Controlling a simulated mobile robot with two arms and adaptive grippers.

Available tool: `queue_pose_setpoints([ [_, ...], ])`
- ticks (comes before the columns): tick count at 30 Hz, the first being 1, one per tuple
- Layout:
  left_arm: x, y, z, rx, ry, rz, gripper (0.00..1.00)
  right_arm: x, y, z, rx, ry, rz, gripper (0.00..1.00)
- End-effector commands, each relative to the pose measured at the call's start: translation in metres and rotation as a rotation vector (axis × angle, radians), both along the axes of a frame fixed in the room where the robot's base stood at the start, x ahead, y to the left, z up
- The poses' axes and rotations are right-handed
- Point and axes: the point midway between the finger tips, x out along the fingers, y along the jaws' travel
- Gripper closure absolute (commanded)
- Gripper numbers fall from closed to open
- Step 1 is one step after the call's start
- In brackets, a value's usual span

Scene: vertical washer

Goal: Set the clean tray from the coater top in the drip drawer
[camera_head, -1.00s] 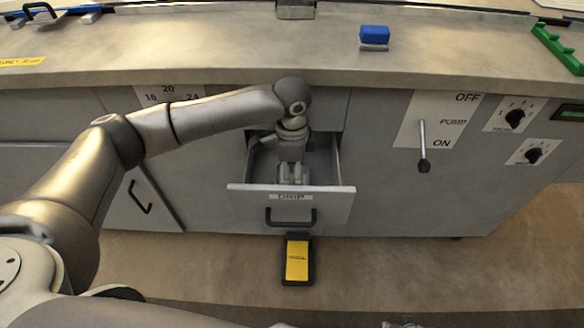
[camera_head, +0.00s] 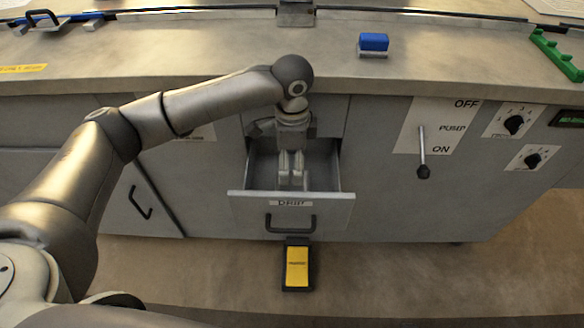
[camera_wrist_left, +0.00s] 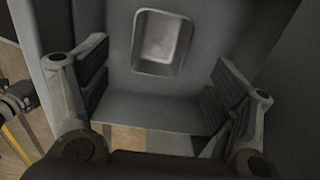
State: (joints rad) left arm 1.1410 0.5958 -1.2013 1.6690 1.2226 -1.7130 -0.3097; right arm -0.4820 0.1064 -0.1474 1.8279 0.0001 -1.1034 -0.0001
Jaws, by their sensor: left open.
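The drip drawer (camera_head: 240,196) is pulled open in the front of the cabinet, with a label on its face. In the left wrist view, a small metal tray (camera_wrist_left: 162,44) with rounded corners lies inside the drawer (camera_wrist_left: 150,110). My left gripper (camera_head: 290,182) hangs fingers-down over the open drawer. In the left wrist view my left gripper (camera_wrist_left: 158,98) is open, with nothing between its fingers, and the tray is apart from them. In the head view I cannot make out the tray behind the fingers. My right gripper is not in view.
A blue block on a pale base (camera_head: 373,44) and a green rack (camera_head: 558,54) stand on the counter. A pump lever (camera_head: 422,155) and knobs (camera_head: 514,124) are on the front to the right. A black and yellow pedal (camera_head: 297,268) lies on the floor below the drawer.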

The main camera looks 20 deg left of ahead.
Motion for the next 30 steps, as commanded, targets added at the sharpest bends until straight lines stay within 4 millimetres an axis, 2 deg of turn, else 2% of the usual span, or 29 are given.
queue_pose_setpoints([
  [1,0.001,-0.001,0.013,-0.001,-0.003,0.0,0.18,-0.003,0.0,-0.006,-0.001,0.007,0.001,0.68],
  [6,0.0,-0.001,0.045,-0.002,-0.003,-0.001,0.18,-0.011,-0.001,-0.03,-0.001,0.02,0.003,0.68],
  [12,0.0,-0.001,0.068,-0.001,0.0,-0.002,0.18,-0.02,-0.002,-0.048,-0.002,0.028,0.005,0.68],
  [18,0.0,-0.001,0.075,-0.001,0.0,-0.001,0.18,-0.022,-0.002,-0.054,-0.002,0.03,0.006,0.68],
  [30,0.0,-0.001,0.074,-0.001,0.001,-0.001,0.18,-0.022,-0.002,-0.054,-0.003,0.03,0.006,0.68],
])
